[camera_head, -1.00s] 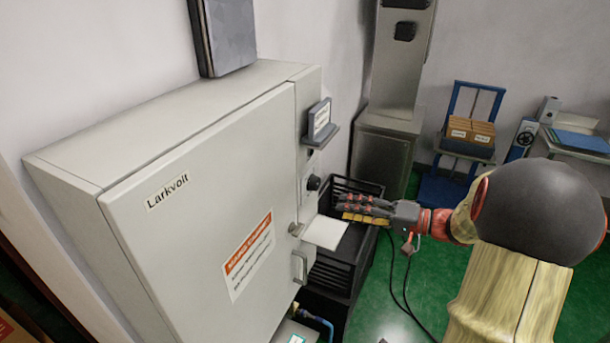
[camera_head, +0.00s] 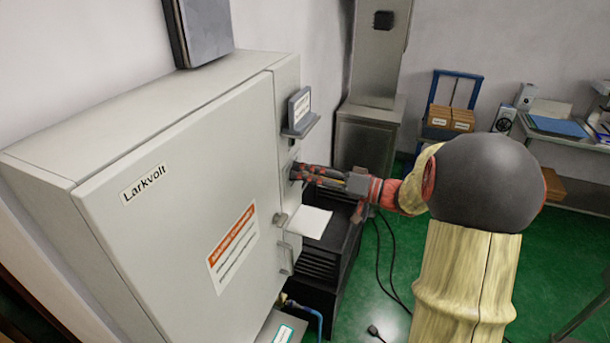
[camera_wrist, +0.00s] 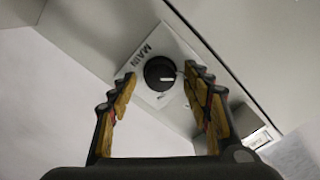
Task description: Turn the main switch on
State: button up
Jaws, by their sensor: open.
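The main switch (camera_wrist: 160,74) is a round black knob with a pale pointer mark, set on a white plate marked "MAIN" on the cabinet's side. In the wrist view it lies between the tips of my gripper (camera_wrist: 158,88), whose two fingers stand apart on either side of it. Whether the fingers touch the knob cannot be told. In the head view my gripper (camera_head: 298,173) reaches the narrow side of the grey "Larkvolt" cabinet (camera_head: 185,130) and hides the knob.
A small sign holder (camera_head: 299,112) juts out above my gripper. A black crate (camera_head: 330,260) stands beside the cabinet. A metal cabinet (camera_head: 368,135) stands behind.

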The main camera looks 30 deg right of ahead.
jog(key=shift+w+a, duration=0.1)
jog(key=shift+c, duration=1)
jog(key=c, duration=1)
jog(key=shift+o, duration=0.2)
jog(key=shift+m, duration=0.3)
jog(key=shift+f+m+p, duration=0.15)
jog(key=shift+m+p, duration=2.2)
jog(key=shift+m, duration=2)
jog(key=shift+f+m+p, duration=0.1)
jog(key=shift+m+p, duration=2.25)
jog(key=shift+m, duration=2)
